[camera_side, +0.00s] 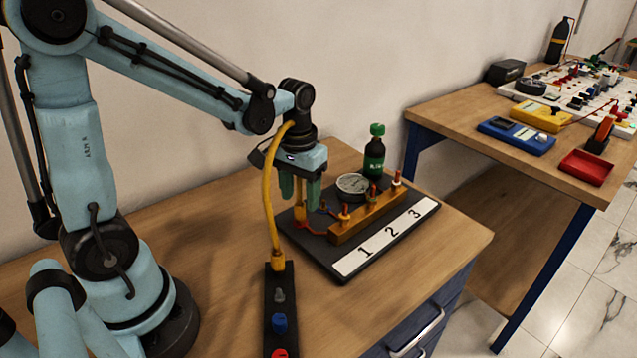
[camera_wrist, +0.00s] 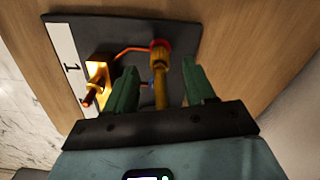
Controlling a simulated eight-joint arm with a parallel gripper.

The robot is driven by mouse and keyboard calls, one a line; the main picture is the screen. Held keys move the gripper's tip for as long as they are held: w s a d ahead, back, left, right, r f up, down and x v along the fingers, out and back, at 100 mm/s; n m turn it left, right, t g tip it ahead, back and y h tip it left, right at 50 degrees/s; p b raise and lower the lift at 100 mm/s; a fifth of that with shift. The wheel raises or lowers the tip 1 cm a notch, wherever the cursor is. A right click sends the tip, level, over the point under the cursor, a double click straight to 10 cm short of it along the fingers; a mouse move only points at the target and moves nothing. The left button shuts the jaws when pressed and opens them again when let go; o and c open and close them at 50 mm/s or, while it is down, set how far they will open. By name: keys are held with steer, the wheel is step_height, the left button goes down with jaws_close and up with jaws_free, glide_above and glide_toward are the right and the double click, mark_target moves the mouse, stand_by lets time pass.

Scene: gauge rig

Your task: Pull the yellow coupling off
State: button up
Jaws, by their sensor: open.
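The yellow coupling (camera_wrist: 161,82) stands on a red-ringed port (camera_wrist: 160,44) at the edge of the dark plate. It also shows in the side view (camera_side: 299,211), just below and between the green fingers. My gripper (camera_side: 300,202) is open and points down over it. In the wrist view my gripper (camera_wrist: 160,74) has one finger on each side of the coupling, with gaps on both sides. The fingers partly hide the coupling in the side view, and I cannot see how it is seated. A yellow hose (camera_side: 267,190) arches beside my gripper.
The plate carries a brass block (camera_side: 368,217) with several red-tipped valves, a round gauge (camera_side: 353,184) and a 1-2-3 label strip (camera_side: 388,237). A green-capped bottle (camera_side: 375,155) stands behind.

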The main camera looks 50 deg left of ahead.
mark_target(300, 204)
steer(key=shift+f, duration=1.75)
steer(key=shift+c, duration=0.4)
jaws_close()
